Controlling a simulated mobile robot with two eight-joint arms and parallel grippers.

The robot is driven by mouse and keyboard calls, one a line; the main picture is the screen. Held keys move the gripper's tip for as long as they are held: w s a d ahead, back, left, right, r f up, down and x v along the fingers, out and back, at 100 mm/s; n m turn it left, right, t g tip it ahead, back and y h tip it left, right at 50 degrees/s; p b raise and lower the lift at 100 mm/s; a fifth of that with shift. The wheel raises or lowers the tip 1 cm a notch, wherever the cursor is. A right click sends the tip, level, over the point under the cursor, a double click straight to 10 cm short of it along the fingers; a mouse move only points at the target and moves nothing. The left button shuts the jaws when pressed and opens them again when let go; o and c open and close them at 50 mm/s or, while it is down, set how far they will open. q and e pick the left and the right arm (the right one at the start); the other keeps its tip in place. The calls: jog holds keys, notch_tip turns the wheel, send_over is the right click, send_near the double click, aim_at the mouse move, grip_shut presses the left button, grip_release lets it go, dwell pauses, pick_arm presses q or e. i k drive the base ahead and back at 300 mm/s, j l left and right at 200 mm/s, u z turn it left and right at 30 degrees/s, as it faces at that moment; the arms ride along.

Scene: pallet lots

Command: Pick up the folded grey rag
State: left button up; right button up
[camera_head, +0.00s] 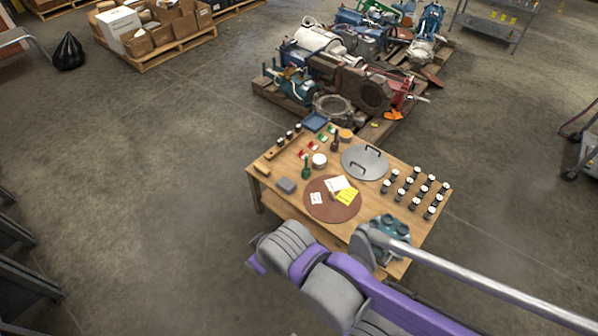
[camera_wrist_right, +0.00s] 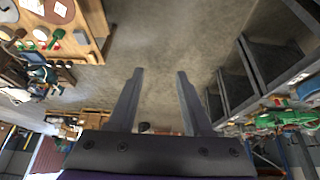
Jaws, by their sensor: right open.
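The folded grey rag (camera_head: 286,185) lies flat near the left end of the wooden table (camera_head: 262,203) in the head view, left of the round brown mat (camera_head: 320,210). My left gripper is not in view.
A grey lid (camera_head: 364,163), several small jars and a teal part (camera_head: 390,227) stand rightward. A loaded machinery pallet is behind. Floor left of the table is clear.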

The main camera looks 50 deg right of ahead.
aim_at(286, 185)
jog(key=i+l+z, duration=0.1)
jog(key=z, duration=0.3)
jog(key=i+z, duration=0.55)
jog(key=z, duration=0.2)
jog(key=i+j+z, duration=0.15)
jog(key=z, duration=0.25)
jog(key=i+l+z, duration=0.1)
jog(key=i+z, duration=0.6)
jog(key=i, duration=0.1)
